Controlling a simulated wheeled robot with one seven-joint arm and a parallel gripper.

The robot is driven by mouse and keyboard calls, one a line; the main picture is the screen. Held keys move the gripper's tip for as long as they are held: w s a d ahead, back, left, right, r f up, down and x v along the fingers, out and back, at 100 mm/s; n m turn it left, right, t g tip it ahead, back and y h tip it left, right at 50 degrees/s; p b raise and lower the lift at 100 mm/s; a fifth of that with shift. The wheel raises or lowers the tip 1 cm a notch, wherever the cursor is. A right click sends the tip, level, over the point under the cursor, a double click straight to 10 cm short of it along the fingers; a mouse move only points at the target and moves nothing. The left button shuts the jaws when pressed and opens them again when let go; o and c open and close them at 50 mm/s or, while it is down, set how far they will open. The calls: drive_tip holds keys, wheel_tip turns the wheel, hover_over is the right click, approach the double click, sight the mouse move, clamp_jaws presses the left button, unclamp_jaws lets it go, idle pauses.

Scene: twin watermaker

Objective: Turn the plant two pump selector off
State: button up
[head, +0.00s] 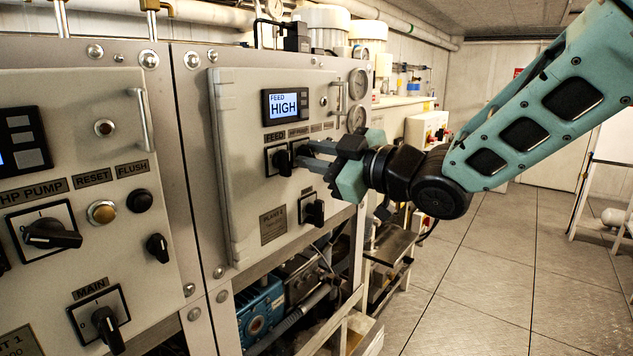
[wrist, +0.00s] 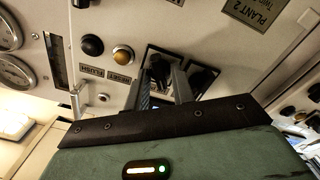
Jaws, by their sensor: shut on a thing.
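The plant two panel (head: 235,130) carries a black feed selector (head: 278,160) on a square plate. Beside it, under the HP PUMP label (head: 298,132), the pump selector is mostly hidden behind my fingers in the head view. In the wrist view, the pump selector's dark knob (wrist: 161,68) lies between my two fingertips. My gripper (head: 304,155) reaches in from the right and is shut on this knob. Its exact angle is hard to tell. The wrist view also shows the feed selector (wrist: 201,76) just right of my fingers.
The panel's display (head: 286,105) reads FEED HIGH. A lower black selector (head: 313,212) sits below my gripper. The plant one panel (head: 60,110) stands at left. A black button (wrist: 92,45) and amber button (wrist: 123,56) are left of my fingers. Open floor (head: 480,270) lies at right.

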drive_tip(key=n+b, duration=0.5)
drive_tip(key=b, duration=0.1)
drive_tip(key=shift+f, duration=0.15)
drive_tip(key=shift+n+b, duration=0.3)
drive_tip(key=shift+b, duration=0.1)
drive_tip(key=o, duration=0.7)
drive_tip(key=shift+s, duration=0.1)
drive_tip(key=b+v, duration=0.1)
drive_tip(key=v, duration=1.6)
drive_tip(key=shift+s+d, duration=0.1)
drive_tip(key=shift+d, duration=0.05)
